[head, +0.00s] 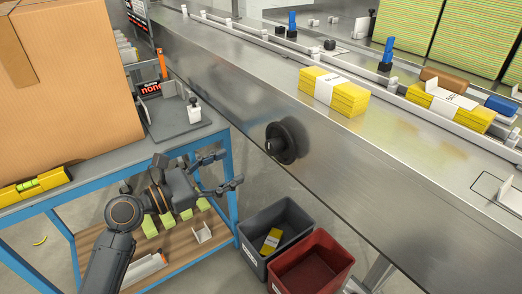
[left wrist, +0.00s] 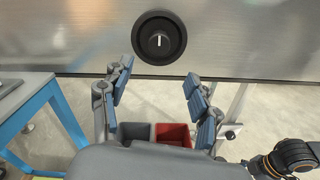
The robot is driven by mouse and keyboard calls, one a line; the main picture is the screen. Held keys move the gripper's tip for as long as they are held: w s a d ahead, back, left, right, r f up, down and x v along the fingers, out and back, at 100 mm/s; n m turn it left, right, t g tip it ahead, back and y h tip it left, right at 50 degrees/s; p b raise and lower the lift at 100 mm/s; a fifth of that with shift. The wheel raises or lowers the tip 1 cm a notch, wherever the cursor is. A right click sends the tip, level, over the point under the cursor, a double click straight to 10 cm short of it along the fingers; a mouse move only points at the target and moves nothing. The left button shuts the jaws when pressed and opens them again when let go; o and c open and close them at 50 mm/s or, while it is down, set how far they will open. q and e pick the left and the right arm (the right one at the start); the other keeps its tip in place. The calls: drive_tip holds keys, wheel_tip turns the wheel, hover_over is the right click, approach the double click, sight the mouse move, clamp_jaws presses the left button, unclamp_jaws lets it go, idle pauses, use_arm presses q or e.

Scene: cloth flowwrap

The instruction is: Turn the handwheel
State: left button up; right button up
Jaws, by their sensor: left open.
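The black round handwheel (head: 286,141) is mounted on the metal side panel of the conveyor. In the left wrist view the handwheel (left wrist: 159,37) faces me, with a small white line mark on its hub. My left gripper (head: 233,169) is open and empty, to the left of and a little below the handwheel in the head view. In the left wrist view its blue-padded fingers (left wrist: 158,95) are spread wide, with the wheel beyond and above the gap between them. The gripper does not touch the wheel. My right gripper is not clearly seen in either view.
A blue-framed table (head: 60,196) with a large cardboard box (head: 70,80) stands at the left. A grey bin (head: 247,252) and a red bin (head: 312,268) are on the floor below the wheel. Yellow cloth stacks (head: 335,92) lie on the conveyor.

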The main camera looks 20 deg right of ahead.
sight(269, 149)
use_arm(q)
drive_tip(key=b+x, duration=0.1)
drive_tip(key=x, duration=1)
drive_tip(key=shift+f, duration=0.15)
drive_tip(key=shift+w+d+b, duration=0.25)
drive_tip(key=shift+d+b, duration=0.05)
drive_tip(key=shift+d, duration=0.2)
use_arm(e)
drive_tip(key=r, duration=0.5)
drive_tip(key=shift+w+r, duration=0.35)
drive_tip(key=shift+w, duration=0.05)
use_arm(q)
drive_tip(key=c, duration=1.2)
